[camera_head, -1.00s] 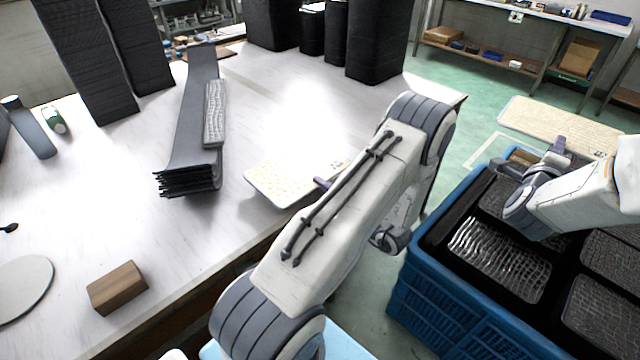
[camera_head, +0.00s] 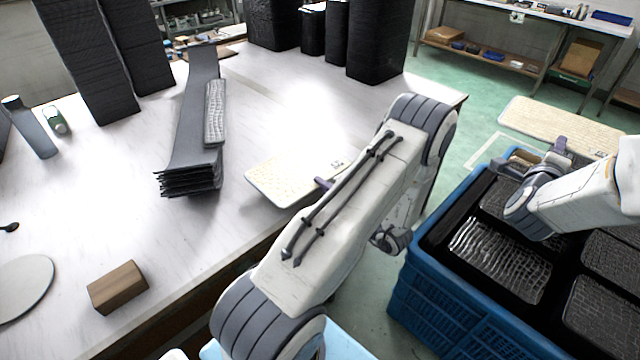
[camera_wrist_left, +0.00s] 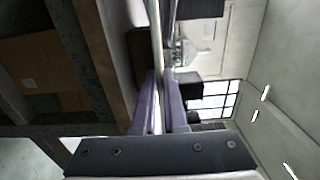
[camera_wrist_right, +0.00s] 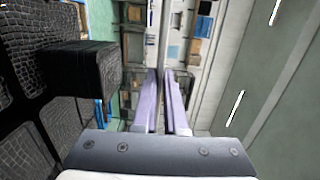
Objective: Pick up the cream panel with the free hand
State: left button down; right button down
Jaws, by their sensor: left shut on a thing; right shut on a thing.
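One cream panel (camera_head: 290,178) is held near the table's front edge, partly hidden behind my left arm. My left gripper (camera_head: 325,184) is shut on its edge. In the left wrist view the panel shows edge-on as a thin strip (camera_wrist_left: 156,40) between the fingers (camera_wrist_left: 162,88). A second cream panel (camera_head: 555,122) is held above the far side of the blue crate. My right gripper (camera_head: 560,146) is shut on its near edge. In the right wrist view this panel is also a thin edge-on strip (camera_wrist_right: 164,40) between the fingers (camera_wrist_right: 165,85).
The blue crate (camera_head: 440,318) holds several dark textured panels (camera_head: 500,258). On the white table (camera_head: 110,215) are a grey ramp-like stack (camera_head: 192,140), a brown block (camera_head: 117,287), a round grey disc (camera_head: 25,288) and tall dark stacks (camera_head: 90,62). The table's middle is clear.

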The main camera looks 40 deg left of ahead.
pick_arm(q)
jog(key=shift+r, duration=0.1)
notch_tip(320, 180, up, 3)
jog(key=p, duration=0.3)
jog(key=shift+f, duration=0.35)
jog(key=d+r+p, duration=0.4)
jog(key=d, duration=0.4)
jog(key=shift+s, duration=0.3)
dwell(0.5)
